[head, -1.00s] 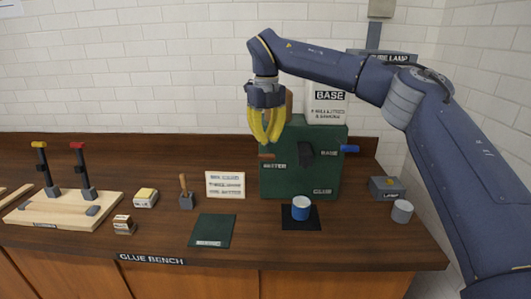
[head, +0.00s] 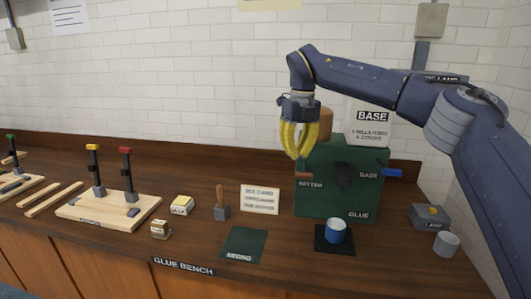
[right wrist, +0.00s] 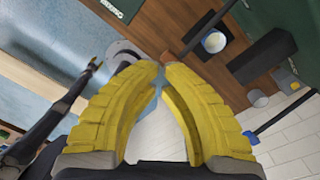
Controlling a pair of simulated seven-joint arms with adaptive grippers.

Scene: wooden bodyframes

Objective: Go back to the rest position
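My right gripper (head: 299,157) hangs in the air in front of the upper left part of the green glue dispenser (head: 335,203), its yellow fingers pointing down. In the right wrist view its fingertips (right wrist: 168,68) come together with nothing seen held between them. My right arm reaches in from the right edge, raised above the bench.
The blue cup (head: 335,232) stands on a black pad below the dispenser. A lamp box (head: 429,217) and grey cup (head: 446,244) stand to the right. A green mixing mat (head: 243,245), sign (head: 260,199), brush holder (head: 221,212) and clamp board (head: 108,212) lie leftward.

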